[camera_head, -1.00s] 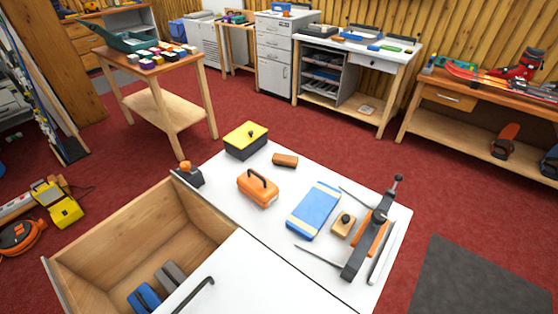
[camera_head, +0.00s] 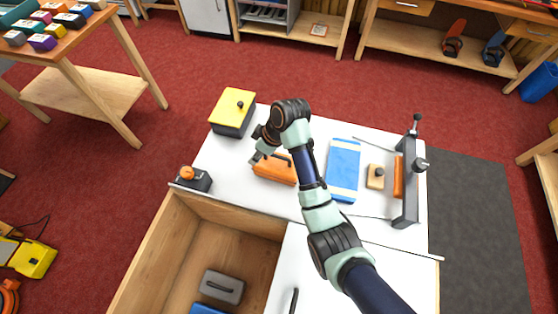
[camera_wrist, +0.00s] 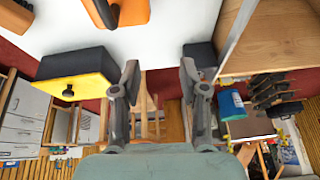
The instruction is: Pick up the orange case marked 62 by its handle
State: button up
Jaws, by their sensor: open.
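The orange case (camera_head: 272,171) with a dark handle on top sits on the white bench top (camera_head: 222,166). My arm covers part of it in the head view, and no number is readable. My gripper (camera_head: 257,155) is above the bench by the case's upper left side. In the wrist view my gripper (camera_wrist: 160,75) is open, with nothing between its fingers. There the orange case (camera_wrist: 134,12) and its dark handle (camera_wrist: 103,12) are cut off at the top edge, beyond the fingertips. I see no contact with the handle.
A dark box with a yellow lid (camera_head: 232,108) stands behind left. A black block with an orange knob (camera_head: 194,179) is at the left corner. A blue pad (camera_head: 343,170), a small wooden block (camera_head: 375,177) and a clamp-like press (camera_head: 407,180) lie right. An open drawer (camera_head: 190,245) is in front.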

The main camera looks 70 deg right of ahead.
jog(key=y, duration=0.2)
send_near(277, 156)
notch_tip(277, 156, down, 2)
jog(key=shift+g, duration=0.3)
jog(key=b+x, duration=0.1)
jog(key=x, duration=0.2)
jog(key=b+x, duration=0.1)
jog(key=x, duration=0.2)
jog(key=w+x, duration=0.1)
jog(key=x, duration=0.2)
jog(key=shift+s+r+b, duration=0.1)
jog(key=shift+r+b, duration=0.15)
jog(key=shift+b, duration=0.15)
jog(key=shift+r, duration=0.1)
jog(key=shift+c, duration=0.3)
grip_shut()
